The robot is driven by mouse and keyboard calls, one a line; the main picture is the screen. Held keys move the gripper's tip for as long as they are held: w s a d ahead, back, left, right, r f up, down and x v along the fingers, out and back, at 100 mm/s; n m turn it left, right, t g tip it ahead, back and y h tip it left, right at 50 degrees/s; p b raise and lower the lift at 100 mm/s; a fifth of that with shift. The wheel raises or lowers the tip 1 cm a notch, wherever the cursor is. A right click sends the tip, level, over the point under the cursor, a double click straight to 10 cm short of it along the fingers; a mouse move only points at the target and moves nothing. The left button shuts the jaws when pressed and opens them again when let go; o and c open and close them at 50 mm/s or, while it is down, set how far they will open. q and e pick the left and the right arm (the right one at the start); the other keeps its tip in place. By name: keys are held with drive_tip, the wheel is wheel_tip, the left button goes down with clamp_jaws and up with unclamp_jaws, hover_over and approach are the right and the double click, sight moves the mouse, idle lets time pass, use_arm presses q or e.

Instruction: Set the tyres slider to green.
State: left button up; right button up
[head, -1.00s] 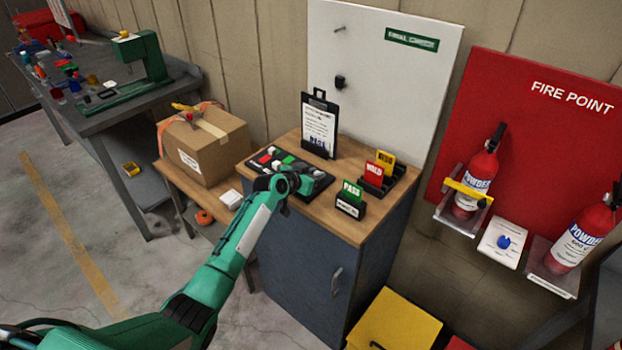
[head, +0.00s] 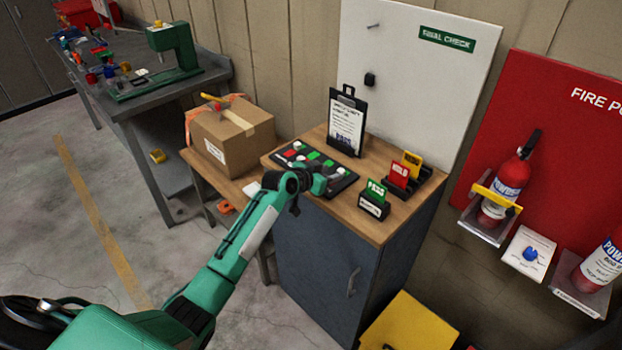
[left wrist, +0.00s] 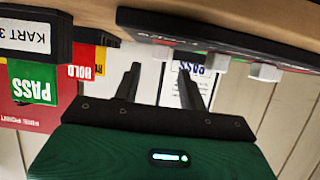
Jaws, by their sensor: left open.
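The slider panel (head: 342,178) is a flat black board with red and green patches and white knobs, lying on the wooden cabinet top. It also shows edge-on in the left wrist view (left wrist: 215,42), where several white knobs stick out from it. I cannot read which slider is tyres, and my arm hides part of the panel's near side. My left gripper (head: 318,185) is at the panel's near edge. In the left wrist view its two dark fingers are apart with nothing between them (left wrist: 160,68), close to the knobs but not visibly touching. My right gripper is out of view.
On the cabinet top (head: 376,228), a clipboard (head: 346,125) stands behind the panel. A green PASS card (head: 376,190) and a red HOLD card (head: 399,172) stand to its right. A cardboard box (head: 233,138) is on the left. A white board (head: 415,75) rises behind.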

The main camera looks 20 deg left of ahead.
use_arm(q)
drive_tip(key=b+v, duration=0.1)
drive_tip(key=v, duration=0.7)
drive_tip(key=shift+s+r, duration=0.2)
drive_tip(key=shift+s, duration=0.05)
drive_tip(key=shift+a+f, duration=0.1)
